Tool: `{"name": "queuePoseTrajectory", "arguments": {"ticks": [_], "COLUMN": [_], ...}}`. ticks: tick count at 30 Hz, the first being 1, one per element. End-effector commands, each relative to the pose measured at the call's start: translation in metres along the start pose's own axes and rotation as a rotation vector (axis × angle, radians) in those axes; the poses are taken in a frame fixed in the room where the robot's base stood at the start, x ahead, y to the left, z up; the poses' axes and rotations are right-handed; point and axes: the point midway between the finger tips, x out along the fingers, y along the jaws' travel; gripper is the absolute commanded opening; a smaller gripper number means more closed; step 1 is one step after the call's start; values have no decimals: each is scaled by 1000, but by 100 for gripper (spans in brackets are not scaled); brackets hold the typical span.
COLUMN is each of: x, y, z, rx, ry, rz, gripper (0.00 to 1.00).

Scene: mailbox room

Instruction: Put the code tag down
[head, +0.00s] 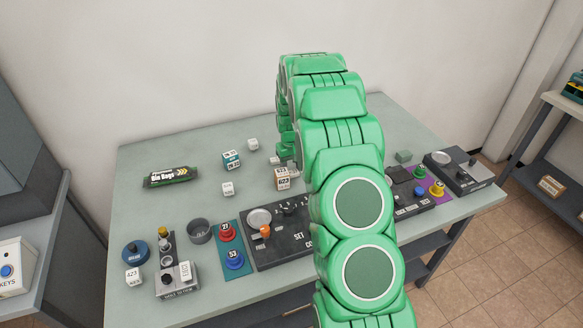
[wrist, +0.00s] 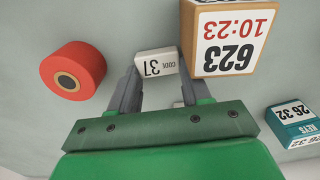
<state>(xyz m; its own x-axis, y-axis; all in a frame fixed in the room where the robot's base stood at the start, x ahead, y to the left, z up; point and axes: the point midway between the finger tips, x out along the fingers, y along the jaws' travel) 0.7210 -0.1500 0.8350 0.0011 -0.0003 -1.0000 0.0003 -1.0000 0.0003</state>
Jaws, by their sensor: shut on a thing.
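The code tag (wrist: 156,64) is a small white block marked "CODE 37", seen upside down in the wrist view. My gripper (wrist: 157,76) is shut on it, with a grey finger at each side. The tag is close above or on the grey-green table; I cannot tell whether it touches. In the head view my green arm covers the tag and most of the gripper.
A tan-edged cube marked 623 (wrist: 226,38) stands right beside the tag. A red roll (wrist: 74,69) lies left, and a teal cube (wrist: 295,124) right. Control panels (head: 290,238) line the table's front. Bin bags (head: 167,177) lie left; clear table (head: 190,145) surrounds them.

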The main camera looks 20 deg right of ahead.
Motion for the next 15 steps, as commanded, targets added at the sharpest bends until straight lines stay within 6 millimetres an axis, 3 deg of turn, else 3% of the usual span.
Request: {"name": "queuePoseTrajectory", "arguments": {"ticks": [3, 4, 8, 15], "x": [3, 3, 2, 2], "y": [0, 0, 0, 0], "z": [0, 0, 0, 0], "rx": [0, 0, 0, 0], "ry": [-1, -1, -1, -1], "rz": [0, 0, 0, 0], "gripper": [19, 52, 72, 73]}}
